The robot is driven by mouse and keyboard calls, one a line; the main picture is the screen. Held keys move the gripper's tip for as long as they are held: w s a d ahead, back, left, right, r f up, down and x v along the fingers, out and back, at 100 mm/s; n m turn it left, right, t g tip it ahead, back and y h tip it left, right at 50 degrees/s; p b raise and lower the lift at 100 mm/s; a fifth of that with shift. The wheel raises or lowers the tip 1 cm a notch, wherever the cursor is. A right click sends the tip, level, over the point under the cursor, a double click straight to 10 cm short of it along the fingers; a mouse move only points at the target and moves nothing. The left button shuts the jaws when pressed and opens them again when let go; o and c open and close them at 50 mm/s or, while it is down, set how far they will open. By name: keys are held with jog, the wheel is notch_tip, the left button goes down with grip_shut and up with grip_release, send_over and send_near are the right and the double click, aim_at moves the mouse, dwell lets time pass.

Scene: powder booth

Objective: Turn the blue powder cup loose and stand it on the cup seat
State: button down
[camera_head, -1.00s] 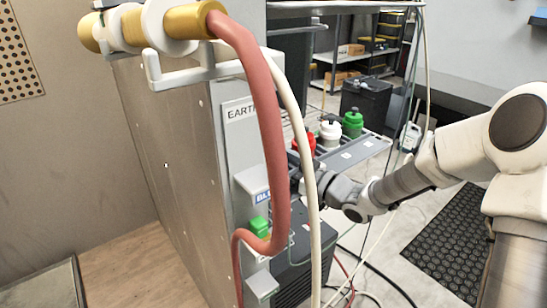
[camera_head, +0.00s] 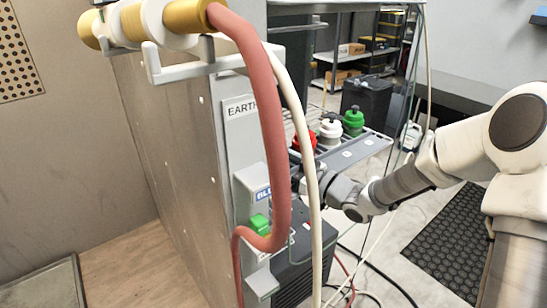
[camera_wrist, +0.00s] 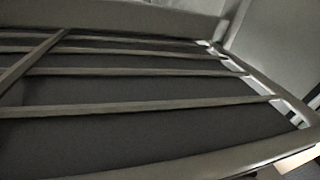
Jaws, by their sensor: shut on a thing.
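My gripper (camera_head: 300,180) is in the head view at the front left end of the cup rack, partly behind the pink hose and pale cable. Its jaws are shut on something. A small blue patch (camera_head: 294,156) beside it fits the blue powder cup, but the hose and gripper hide most of it. I cannot tell whether it is still seated in the rack. A bracket (camera_head: 248,180) with a blue label starting "BLU" (camera_head: 263,194) is on the cabinet, just left of the gripper. The wrist view shows dark slats, with no cup or fingertips.
Red (camera_head: 309,139), white (camera_head: 330,130) and green (camera_head: 353,121) cups stand in the rack (camera_head: 352,152). The pink hose (camera_head: 272,130) hangs in front of the cabinet (camera_head: 175,150). A green block (camera_head: 259,224) is below the label. Loose cables hang nearby.

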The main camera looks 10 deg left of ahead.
grip_release()
